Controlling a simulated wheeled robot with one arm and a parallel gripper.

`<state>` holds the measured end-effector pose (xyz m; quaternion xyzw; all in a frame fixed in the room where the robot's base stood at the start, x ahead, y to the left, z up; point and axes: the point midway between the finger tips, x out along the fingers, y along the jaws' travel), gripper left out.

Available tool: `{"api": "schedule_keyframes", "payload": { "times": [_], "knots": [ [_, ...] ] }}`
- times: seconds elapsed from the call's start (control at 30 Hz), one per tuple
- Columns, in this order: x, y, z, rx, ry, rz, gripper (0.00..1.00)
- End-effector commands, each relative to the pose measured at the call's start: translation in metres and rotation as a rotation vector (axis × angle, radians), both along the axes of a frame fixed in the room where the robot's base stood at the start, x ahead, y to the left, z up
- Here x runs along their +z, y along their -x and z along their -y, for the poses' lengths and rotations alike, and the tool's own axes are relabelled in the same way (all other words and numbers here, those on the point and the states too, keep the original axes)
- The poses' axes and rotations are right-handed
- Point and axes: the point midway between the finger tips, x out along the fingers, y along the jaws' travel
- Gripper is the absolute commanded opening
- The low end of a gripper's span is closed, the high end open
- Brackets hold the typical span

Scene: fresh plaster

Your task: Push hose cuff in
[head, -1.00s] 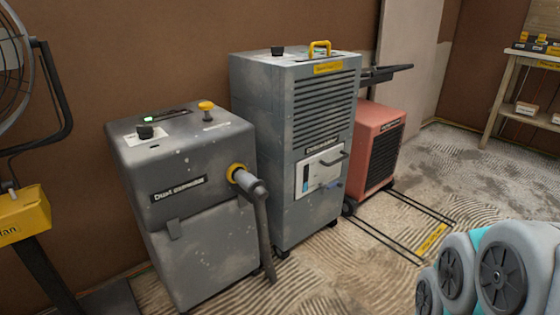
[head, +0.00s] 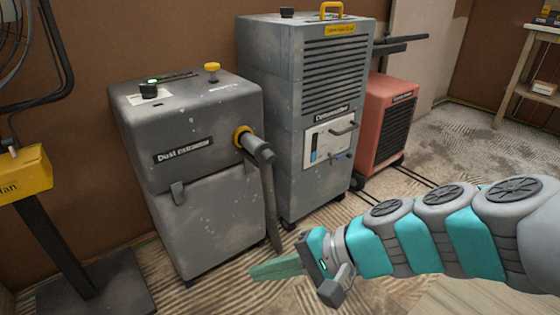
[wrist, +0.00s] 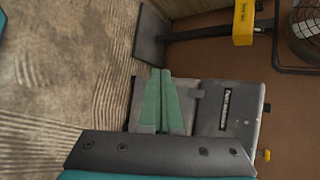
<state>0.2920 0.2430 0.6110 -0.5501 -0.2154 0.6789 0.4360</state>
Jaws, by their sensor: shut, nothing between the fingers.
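The grey dust extractor (head: 200,180) stands on the floor at the left of the head view. The yellow ring shows between cuff and body; I cannot tell how deep the cuff sits. My gripper (head: 252,272) has green fingers, shut and empty, low in front of the extractor and below the cuff. In the wrist view the fingers (wrist: 160,98) point at the extractor (wrist: 225,112); the cuff is not seen there.
A tall grey dehumidifier (head: 300,110) stands right of the extractor, with a red machine (head: 385,125) beyond it. A fan stand with a yellow box (head: 22,180) is at the left. A wooden shelf (head: 520,95) is at the far right.

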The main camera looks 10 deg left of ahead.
Motion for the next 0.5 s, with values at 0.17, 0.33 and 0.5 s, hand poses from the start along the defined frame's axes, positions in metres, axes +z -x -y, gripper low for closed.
{"api": "schedule_keyframes", "payload": {
  "times": [0.17,0.33,0.5],
  "knots": [
    [0.031,-0.080,-0.033,-0.300,-0.382,-0.201,0.00],
    [0.037,-0.166,-0.015,-0.606,-0.670,-0.482,0.00],
    [0.010,-0.226,0.017,-0.847,-0.843,-0.767,0.00]
  ]
}}
